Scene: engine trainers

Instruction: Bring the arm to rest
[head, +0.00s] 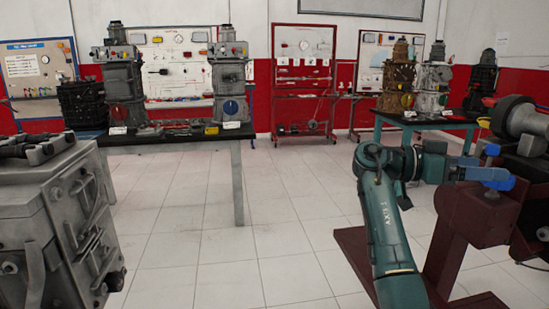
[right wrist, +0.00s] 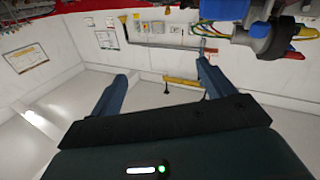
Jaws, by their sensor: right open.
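My right arm (head: 388,235) rises from the lower right of the head view and bends at the top toward the engine stand on the right. My right gripper (right wrist: 162,70) shows in the right wrist view with its two dark fingers spread apart. Nothing is between the fingers; white wall and floor show behind them. My left arm and gripper are not in view.
An engine trainer (head: 515,130) on a dark red stand (head: 470,225) is close to my right arm; its blue part (right wrist: 226,28) shows near the right finger. A grey engine block (head: 55,215) is at left. A table (head: 190,138) bears engines. Middle floor is clear.

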